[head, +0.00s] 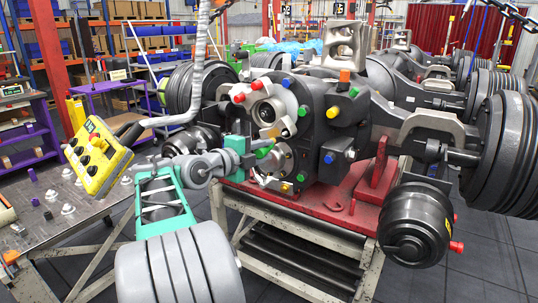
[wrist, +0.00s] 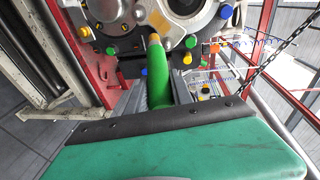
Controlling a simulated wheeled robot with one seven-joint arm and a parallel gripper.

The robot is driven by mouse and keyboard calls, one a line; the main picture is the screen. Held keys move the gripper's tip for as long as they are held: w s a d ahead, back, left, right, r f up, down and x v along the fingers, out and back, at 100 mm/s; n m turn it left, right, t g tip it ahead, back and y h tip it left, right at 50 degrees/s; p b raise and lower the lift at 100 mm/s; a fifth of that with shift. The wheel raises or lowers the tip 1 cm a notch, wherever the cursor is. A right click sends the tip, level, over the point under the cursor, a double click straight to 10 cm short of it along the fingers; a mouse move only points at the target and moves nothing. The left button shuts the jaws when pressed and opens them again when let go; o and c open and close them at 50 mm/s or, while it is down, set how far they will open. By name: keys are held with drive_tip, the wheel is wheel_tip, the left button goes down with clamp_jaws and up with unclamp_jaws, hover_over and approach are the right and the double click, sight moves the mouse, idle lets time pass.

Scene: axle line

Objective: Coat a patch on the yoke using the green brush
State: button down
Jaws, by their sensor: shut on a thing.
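The green brush (wrist: 157,82) is held in my gripper (wrist: 160,98), its handle between the jaws and its tan tip pointing away toward the axle housing. In the head view the green brush (head: 264,152) sticks out just beyond my gripper (head: 248,155). The yoke (wrist: 184,22) looks like the grey metal piece on the front of the housing; it also shows in the head view (head: 266,112). A tan-yellow patch (wrist: 157,18) shows on the grey metal just beyond the brush tip. I cannot tell whether the tip touches the metal.
The dark housing (head: 318,125) has several coloured caps and sits on a red stand (head: 340,208). A yellow control pendant (head: 98,155) hangs at left above a metal bench (head: 45,232). A black air chamber (head: 418,222) juts out at right. A chain (wrist: 285,45) hangs at right in the wrist view.

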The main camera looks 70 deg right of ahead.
drive_tip(key=shift+w+a+f+b, duration=0.1)
drive_tip(key=shift+a+b, duration=0.2)
drive_tip(key=shift+a, duration=0.2)
drive_tip(key=shift+w+a+f+b, duration=0.1)
drive_tip(key=shift+a+b, duration=0.15)
drive_tip(key=shift+a, duration=0.25)
drive_tip(key=shift+a+r, duration=0.2)
drive_tip(key=shift+a, duration=0.05)
drive_tip(key=shift+w+a+f+b, duration=0.1)
drive_tip(key=shift+a+f+b, duration=0.25)
drive_tip(key=shift+b, duration=0.4)
drive_tip(key=shift+s+b+v, duration=0.2)
drive_tip(key=shift+b+v, duration=0.6)
drive_tip(key=shift+v, duration=0.35)
